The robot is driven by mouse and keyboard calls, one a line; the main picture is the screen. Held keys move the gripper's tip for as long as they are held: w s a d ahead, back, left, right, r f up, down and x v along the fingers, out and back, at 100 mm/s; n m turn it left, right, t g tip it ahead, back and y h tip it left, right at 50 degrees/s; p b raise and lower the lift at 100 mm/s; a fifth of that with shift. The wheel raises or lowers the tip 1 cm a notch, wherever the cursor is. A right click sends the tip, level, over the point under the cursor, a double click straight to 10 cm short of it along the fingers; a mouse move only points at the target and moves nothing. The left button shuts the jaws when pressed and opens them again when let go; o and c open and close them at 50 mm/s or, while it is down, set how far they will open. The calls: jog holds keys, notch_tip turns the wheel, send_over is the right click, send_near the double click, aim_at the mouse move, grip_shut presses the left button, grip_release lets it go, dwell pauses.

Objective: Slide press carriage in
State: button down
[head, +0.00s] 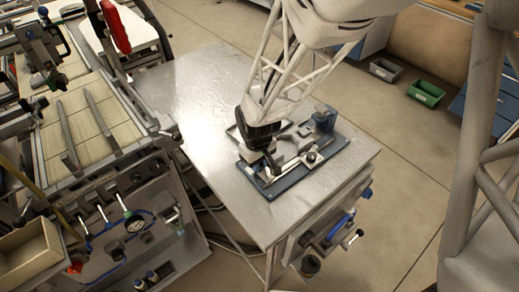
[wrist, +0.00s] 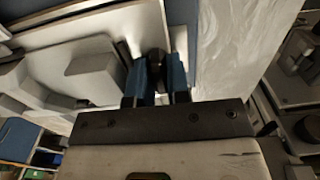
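The press (head: 330,150) is a dark blue base plate with pale metal parts, lying on a steel table. My gripper (head: 268,160) is down at the plate's left part, and its body hides the fingertips in the head view. In the wrist view my gripper (wrist: 162,72) has two blue finger pads. A dark round knob (wrist: 156,60) lies between them, close to both pads. I cannot tell whether they grip it. Pale metal blocks of the press (wrist: 92,72) show left of the fingers. Which part is the carriage is not clear.
The steel table (head: 190,90) is clear to the left and behind the press. A blue-handled clamp (head: 340,226) hangs at its front side. A machine bench (head: 110,215) stands at left. A green bin (head: 426,93) and a grey bin (head: 385,69) lie on the floor.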

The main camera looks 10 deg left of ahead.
jog(key=shift+w+d, duration=2.6)
jog(key=shift+d, duration=0.05)
jog(key=c, duration=1.4)
grip_release()
jog(key=shift+o, duration=0.2)
jog(key=shift+r, duration=0.15)
jog(key=shift+r, duration=3.8)
jog(key=shift+d, duration=0.1)
